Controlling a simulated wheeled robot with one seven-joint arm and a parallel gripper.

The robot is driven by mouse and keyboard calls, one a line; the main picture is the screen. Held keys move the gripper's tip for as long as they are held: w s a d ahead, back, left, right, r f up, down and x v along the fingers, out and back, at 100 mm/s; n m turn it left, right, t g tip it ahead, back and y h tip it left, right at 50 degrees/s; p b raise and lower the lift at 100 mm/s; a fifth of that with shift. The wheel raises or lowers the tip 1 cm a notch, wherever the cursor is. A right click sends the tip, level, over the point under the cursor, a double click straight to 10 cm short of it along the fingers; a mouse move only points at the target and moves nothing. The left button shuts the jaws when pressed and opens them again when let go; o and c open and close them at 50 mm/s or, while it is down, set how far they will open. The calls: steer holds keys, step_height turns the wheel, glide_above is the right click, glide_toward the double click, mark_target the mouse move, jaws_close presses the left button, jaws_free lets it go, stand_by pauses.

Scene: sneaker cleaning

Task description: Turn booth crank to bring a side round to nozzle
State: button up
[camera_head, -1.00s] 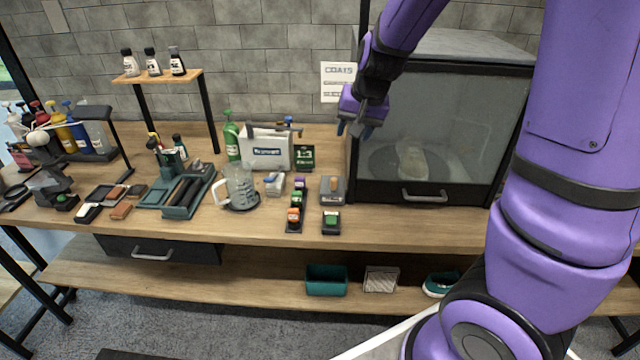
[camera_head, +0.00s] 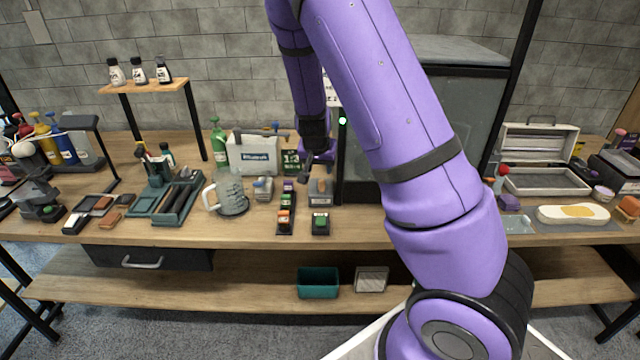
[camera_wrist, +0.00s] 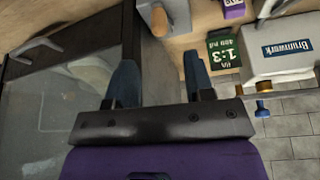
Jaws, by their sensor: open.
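The booth (camera_head: 462,50) stands at the back of the bench, its glass front mostly hidden behind my arm. In the wrist view, its dark frame and cloudy glass (camera_wrist: 50,115) fill the left side, with a blurred pale shape inside. A grey block with a wooden knob (camera_head: 320,188) sits by the booth's left front corner. It also shows at the top of the wrist view (camera_wrist: 158,20); I cannot tell whether it is the crank. My gripper (camera_head: 318,170) is open and empty, near the booth's left side and close behind the block. The fingers (camera_wrist: 160,78) are spread apart.
A white caddy (camera_head: 252,153), a green 1:3 sign (camera_head: 291,160) and a jug (camera_head: 231,196) stand left of my gripper. A rack of small coloured blocks (camera_head: 287,208) lies in front. An open case (camera_head: 545,182) lies right of the booth.

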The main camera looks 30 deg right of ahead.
mark_target(321, 181)
steer(key=x, duration=0.9)
steer(key=shift+f, duration=0.1)
jaws_close()
